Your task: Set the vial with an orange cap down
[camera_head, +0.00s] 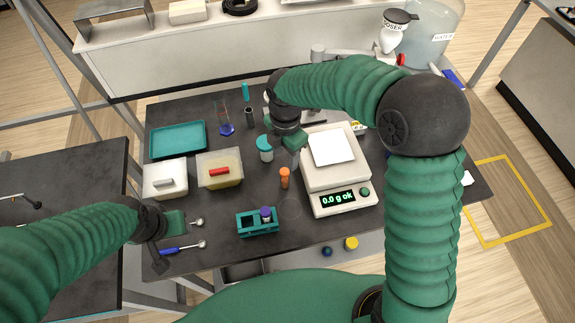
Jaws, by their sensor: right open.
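The vial with an orange cap (285,178) stands upright on the dark table, just left of the balance (337,175). My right gripper (295,148) is open, above and behind the vial in the picture, close to the balance's left edge. It looks apart from the vial and holds nothing I can see. My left gripper (172,240) is at the table's left front, near two spoon-like tools; its jaw opening is not clear.
A teal rack (258,222) holds a purple-capped vial in front of the orange-capped one. A teal-lidded jar (265,148) stands left of my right gripper. The balance reads 0.0 g and carries a white square. A tub with a red handle (219,168) is further left.

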